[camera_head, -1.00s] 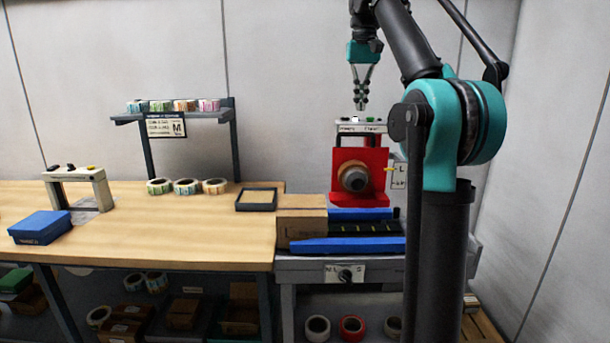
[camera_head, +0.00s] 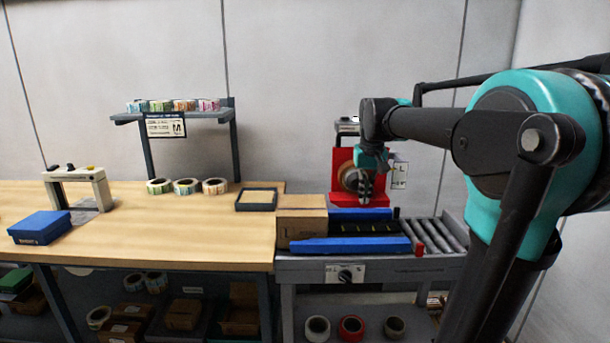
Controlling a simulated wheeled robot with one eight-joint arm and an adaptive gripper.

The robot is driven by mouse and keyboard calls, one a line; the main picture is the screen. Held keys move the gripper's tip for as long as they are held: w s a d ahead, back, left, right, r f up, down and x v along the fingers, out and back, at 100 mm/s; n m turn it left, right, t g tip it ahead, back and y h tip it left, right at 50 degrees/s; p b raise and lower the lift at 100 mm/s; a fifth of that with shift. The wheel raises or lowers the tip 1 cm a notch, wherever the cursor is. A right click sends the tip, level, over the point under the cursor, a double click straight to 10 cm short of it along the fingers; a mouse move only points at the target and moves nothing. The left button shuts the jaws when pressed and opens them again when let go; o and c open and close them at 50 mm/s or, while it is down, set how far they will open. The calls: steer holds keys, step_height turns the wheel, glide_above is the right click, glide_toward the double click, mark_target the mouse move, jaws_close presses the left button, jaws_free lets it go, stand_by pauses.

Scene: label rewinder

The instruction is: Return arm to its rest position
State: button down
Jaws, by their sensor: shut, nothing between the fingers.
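My gripper (camera_head: 365,196) points down in front of the red rewinder (camera_head: 343,160) and its round brown-grey hub, with dark fingertips close together and nothing between them. The gripper partly covers the hub; whether it touches the machine cannot be told. My arm reaches in from the right, its forearm nearly level and its large teal joint at the right edge of the picture.
A conveyor with rollers (camera_head: 435,236) and blue rails (camera_head: 350,246) lies below the gripper. A cardboard box (camera_head: 301,228) stands at its left end. The wooden table (camera_head: 190,240) holds a black tray (camera_head: 256,199), several label rolls (camera_head: 186,187) and a blue box (camera_head: 40,227).

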steer(key=s+d+f+t, duration=0.1)
steer(key=s+f+t, duration=0.1)
steer(key=s+f, duration=2)
step_height(320, 180, down, 4)
steer(key=shift+d+f, duration=0.25)
steer(key=shift+d, duration=0.15)
